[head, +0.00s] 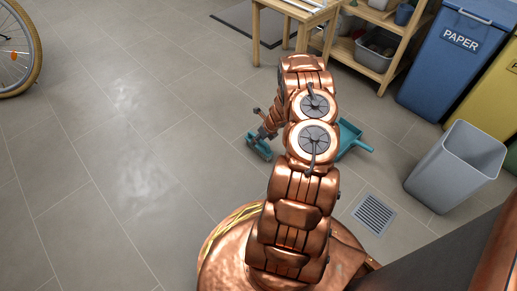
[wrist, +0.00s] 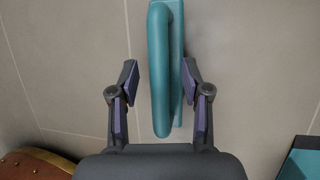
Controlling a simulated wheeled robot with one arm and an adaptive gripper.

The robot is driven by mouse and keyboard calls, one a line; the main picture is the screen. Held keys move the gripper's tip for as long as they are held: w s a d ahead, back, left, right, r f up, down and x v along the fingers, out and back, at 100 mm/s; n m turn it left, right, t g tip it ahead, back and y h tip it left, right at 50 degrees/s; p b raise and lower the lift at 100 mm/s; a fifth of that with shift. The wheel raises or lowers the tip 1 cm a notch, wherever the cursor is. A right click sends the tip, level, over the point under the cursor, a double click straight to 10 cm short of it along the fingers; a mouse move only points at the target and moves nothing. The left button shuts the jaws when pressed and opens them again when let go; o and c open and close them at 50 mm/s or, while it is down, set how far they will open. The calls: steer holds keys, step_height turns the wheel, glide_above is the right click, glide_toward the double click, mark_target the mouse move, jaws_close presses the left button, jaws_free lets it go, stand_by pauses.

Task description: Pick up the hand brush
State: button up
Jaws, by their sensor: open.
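The teal hand brush (wrist: 161,115) lies on the floor. I cannot tell how high the fingertips are above the floor.
A teal dustpan (head: 354,142) lies right of my arm. A grey bin (head: 455,170) and a floor grate (head: 374,215) are farther right. A wooden shelf (head: 385,50), a small table and a blue paper bin (head: 452,60) stand behind. The floor at left is clear, except a bicycle wheel.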

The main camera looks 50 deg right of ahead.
jaws_close()
stand_by(0.4)
